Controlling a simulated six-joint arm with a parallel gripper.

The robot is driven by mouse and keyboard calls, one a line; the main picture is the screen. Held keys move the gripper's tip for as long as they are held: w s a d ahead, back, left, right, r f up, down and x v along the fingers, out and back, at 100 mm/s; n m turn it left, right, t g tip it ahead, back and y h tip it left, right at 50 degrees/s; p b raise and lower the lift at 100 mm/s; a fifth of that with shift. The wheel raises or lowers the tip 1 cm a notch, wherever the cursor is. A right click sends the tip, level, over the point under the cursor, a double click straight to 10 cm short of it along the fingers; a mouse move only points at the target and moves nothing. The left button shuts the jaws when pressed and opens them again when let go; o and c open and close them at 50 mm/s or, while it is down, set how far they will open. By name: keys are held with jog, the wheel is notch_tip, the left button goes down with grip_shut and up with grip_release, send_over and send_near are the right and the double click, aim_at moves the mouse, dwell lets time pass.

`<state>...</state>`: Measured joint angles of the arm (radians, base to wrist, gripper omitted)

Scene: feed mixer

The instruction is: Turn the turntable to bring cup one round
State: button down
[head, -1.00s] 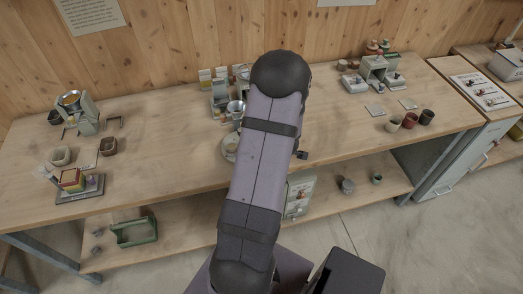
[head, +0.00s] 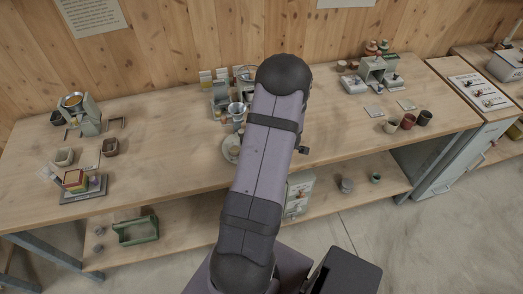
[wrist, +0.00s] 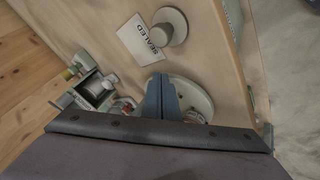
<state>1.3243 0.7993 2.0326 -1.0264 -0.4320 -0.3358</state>
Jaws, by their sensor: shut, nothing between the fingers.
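The turntable is a pale round disc (wrist: 200,98) in the wrist view. A cup stands on the disc's near part, mostly hidden behind my gripper. In the head view the left edge of the turntable (head: 228,152) shows beside my arm, with a pale cup (head: 236,151) on it; my arm hides the rest. I cannot tell which cup is cup one. My gripper (wrist: 161,82) is shut and empty, its fingertips over or beside the disc's left edge in the wrist view. I cannot tell whether they touch it. The head view does not show my gripper.
A card reading SEALED (wrist: 142,40) lies by a round grey piece (wrist: 170,24) in the wrist view. Several cups (head: 408,121) stand at right. The bench between is mostly clear.

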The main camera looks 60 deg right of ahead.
jog(key=shift+w+d+r+p, duration=0.1)
jog(key=shift+w+d+p, duration=0.35)
jog(key=shift+d+p, duration=0.3)
jog(key=shift+w+d+p, duration=0.45)
jog(key=shift+d+p, duration=0.1)
jog(key=shift+d, duration=0.25)
jog(key=shift+w+d+p, duration=0.55)
jog(key=shift+w+d, duration=0.1)
jog(key=shift+w, duration=0.05)
jog(key=shift+w, duration=0.1)
